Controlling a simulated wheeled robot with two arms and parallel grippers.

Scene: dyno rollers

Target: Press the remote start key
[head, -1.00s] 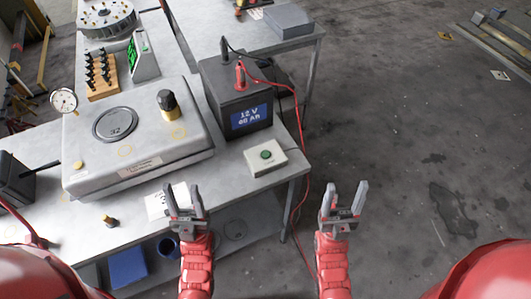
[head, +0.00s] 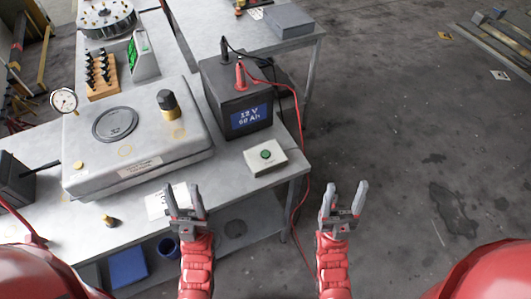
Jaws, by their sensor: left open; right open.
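The remote start key looks to be the green round button (head: 266,154) on a small white box (head: 267,165). The box sits at the right front corner of the grey workbench (head: 232,182). My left gripper (head: 185,197) is open and empty, in front of the bench edge, left of and nearer than the box. My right gripper (head: 344,197) is open and empty, over the floor to the right of the bench. Neither gripper touches the box.
A 12 V battery (head: 245,115) with red and black leads stands behind the box. A red cable (head: 301,150) hangs beside the bench's right edge. A large grey unit (head: 135,155) fills the bench's left. Open floor (head: 420,130) lies right.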

